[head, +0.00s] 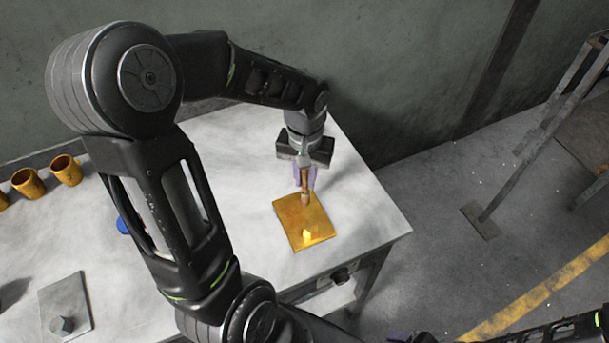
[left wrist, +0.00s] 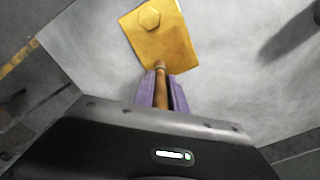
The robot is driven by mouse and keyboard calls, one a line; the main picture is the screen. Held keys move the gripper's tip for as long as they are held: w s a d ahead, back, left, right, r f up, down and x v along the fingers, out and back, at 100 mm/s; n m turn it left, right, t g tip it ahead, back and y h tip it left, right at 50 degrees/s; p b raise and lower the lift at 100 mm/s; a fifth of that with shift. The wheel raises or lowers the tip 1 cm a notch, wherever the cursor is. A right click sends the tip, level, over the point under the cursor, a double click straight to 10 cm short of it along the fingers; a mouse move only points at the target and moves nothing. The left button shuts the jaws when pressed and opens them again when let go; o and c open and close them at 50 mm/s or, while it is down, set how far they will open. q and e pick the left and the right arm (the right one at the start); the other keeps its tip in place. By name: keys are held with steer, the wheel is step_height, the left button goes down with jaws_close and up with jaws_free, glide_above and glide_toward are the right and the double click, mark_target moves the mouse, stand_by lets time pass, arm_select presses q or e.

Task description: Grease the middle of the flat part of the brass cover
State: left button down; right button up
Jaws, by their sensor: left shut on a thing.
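The brass cover (head: 291,215) is a flat yellow square plate with a raised six-sided boss near one edge. It lies on the grey table near the right end, and also shows at the top of the left wrist view (left wrist: 178,45). My left gripper (head: 304,182) is shut on a brown-handled brush (left wrist: 161,88), with its purple fingers around the handle. The brush tip points down at the edge of the cover farthest from the boss. I cannot tell whether it touches.
A grey plate with a hexagonal boss (head: 75,287) lies at the table's front left. Several brass cups (head: 66,170) stand at the far left. A blue object (head: 123,226) is partly hidden behind my left arm. The table (head: 371,222) is clear right of the cover.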

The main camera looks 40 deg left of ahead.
arm_select(q)
steer(key=shift+a, duration=0.1)
steer(key=shift+w+a+f, duration=0.1)
steer(key=shift+w+a, duration=0.35)
steer(key=shift+a, duration=0.3)
steer(key=shift+d, duration=0.1)
steer(key=shift+s+d+f, duration=0.1)
steer(key=shift+s+d, duration=0.4)
steer(key=shift+d, duration=0.3)
steer(key=shift+a, duration=0.1)
steer(key=shift+w+a, duration=0.45)
steer(key=shift+a, duration=0.35)
steer(key=shift+d, duration=0.1)
steer(key=shift+s+d+r, duration=0.2)
steer(key=shift+s+d, duration=0.2)
steer(key=shift+d, duration=0.35)
